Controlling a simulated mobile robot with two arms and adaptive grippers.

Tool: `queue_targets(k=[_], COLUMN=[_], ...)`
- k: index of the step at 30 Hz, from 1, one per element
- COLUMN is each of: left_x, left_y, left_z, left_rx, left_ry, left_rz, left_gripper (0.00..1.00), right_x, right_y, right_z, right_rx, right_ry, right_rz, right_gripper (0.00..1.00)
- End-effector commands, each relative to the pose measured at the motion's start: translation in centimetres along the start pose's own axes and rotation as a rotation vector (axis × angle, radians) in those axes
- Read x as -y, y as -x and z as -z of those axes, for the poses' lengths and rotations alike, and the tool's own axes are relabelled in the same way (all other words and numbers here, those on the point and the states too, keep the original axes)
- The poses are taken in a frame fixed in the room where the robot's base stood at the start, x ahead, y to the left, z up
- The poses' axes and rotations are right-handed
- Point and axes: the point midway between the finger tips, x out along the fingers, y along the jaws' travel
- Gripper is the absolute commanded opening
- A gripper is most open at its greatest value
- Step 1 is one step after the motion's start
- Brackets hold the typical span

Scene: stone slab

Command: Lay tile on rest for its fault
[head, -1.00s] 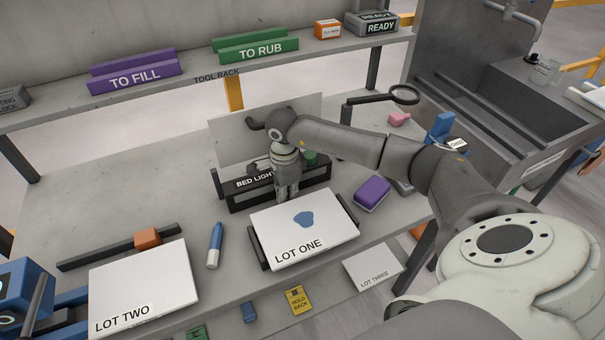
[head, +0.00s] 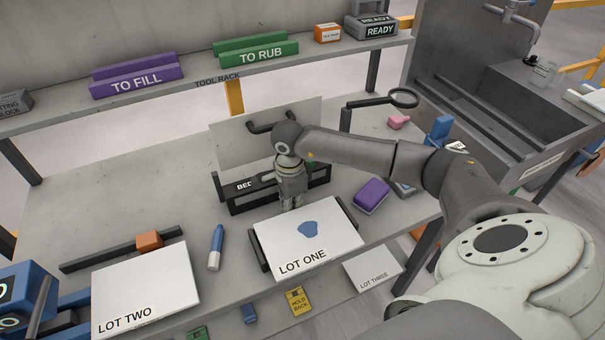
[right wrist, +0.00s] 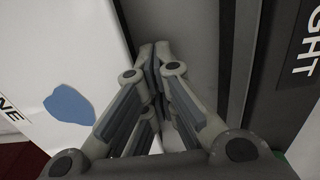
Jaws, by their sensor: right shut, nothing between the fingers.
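The white tile labelled LOT ONE (head: 335,238), with a blue patch (head: 310,230), lies between dark side rails on the bench. In the right wrist view the tile (right wrist: 60,50) is at the left, with its blue patch (right wrist: 69,104). My right gripper (head: 292,204) points down at the tile's back edge, in front of the dark BED LIGHT bar (head: 318,184). It is shut and empty; whether it touches anything is unclear. White LOT TWO (head: 150,285) and LOT THREE (head: 373,268) pieces lie left and lower right. The purple TO FILL rest (head: 140,80) and green TO RUB rest (head: 256,54) stand on the shelf.
A grey READY stand (head: 376,28) is at the shelf's right. A blue-white marker (head: 215,248), purple block (head: 371,194) and magnifier (head: 403,97) surround the tile. A pale panel (head: 240,145) stands behind the gripper. A sink (head: 500,95) is at right. The back-left bench is bare.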

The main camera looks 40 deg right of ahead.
Motion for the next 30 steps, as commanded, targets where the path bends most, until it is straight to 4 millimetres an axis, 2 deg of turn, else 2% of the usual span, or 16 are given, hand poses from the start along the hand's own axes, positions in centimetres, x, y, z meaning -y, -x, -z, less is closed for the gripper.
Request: queue_targets(k=[9,14,30], left_x=[0.0,0.0,0.0], left_y=[-1.1,-0.9,1.7], left_z=[-0.1,-0.1,0.2], left_rx=[0.0,0.0,0.0], left_ry=[0.0,0.0,0.0], left_rz=[0.0,0.0,0.0], left_gripper=[0.4,0.4,0.4], right_x=[1.1,1.2,1.2], right_y=[-0.2,0.3,4.5], right_z=[-0.1,-0.1,0.0], right_rx=[0.001,0.0,0.0], right_ry=[0.0,0.0,0.0], right_rz=[0.001,0.001,0.001], right_gripper=[0.0,0.0,0.0])
